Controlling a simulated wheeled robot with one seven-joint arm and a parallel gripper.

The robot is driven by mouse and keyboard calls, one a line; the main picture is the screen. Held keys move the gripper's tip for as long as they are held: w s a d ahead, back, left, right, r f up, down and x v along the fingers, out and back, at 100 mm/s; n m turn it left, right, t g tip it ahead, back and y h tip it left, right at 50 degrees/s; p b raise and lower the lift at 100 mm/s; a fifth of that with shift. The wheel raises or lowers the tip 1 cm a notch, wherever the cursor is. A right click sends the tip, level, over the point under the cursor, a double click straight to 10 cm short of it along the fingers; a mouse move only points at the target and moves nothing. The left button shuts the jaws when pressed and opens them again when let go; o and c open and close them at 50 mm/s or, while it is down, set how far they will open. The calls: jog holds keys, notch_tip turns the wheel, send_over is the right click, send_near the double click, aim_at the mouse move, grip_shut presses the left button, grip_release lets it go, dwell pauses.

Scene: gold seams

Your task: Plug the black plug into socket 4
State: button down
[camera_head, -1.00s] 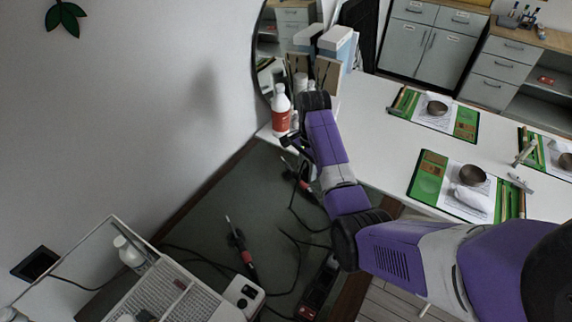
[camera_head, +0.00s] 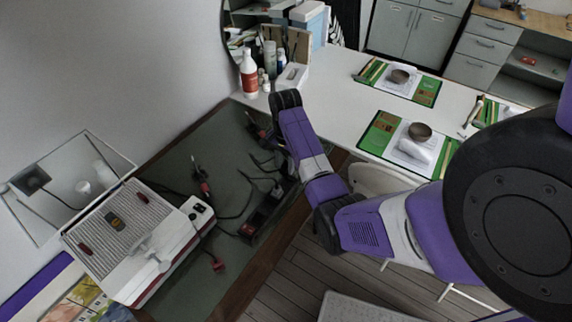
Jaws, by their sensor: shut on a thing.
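A black and red power strip (camera_head: 264,212) lies on the dark mat, below and left of my arm's elbow. Its socket numbers are too small to read, so I cannot pick out socket 4. My gripper (camera_head: 270,142) is a small dark shape at the far end of my arm, over the mat beyond the strip. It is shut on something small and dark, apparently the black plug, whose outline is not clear. Dark cables run across the mat below it. My own wrist partly hides this area.
A red-handled tool (camera_head: 201,181) and a red plug (camera_head: 218,264) lie on the mat (camera_head: 175,175). A white-and-red device (camera_head: 150,245) stands at the left. A bottle (camera_head: 249,75) stands beyond the mat.

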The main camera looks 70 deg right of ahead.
jog(key=shift+f, duration=0.15)
jog(key=shift+f, duration=1.2)
jog(key=shift+f+b, duration=1.05)
jog(key=shift+f, duration=0.5)
jog(key=shift+p, duration=0.75)
jog(key=shift+f+b, duration=0.4)
jog(key=shift+f, duration=0.2)
dwell(0.7)
jog(key=c, duration=1)
grip_release()
jog(key=shift+o, duration=0.2)
jog(key=shift+r, duration=0.1)
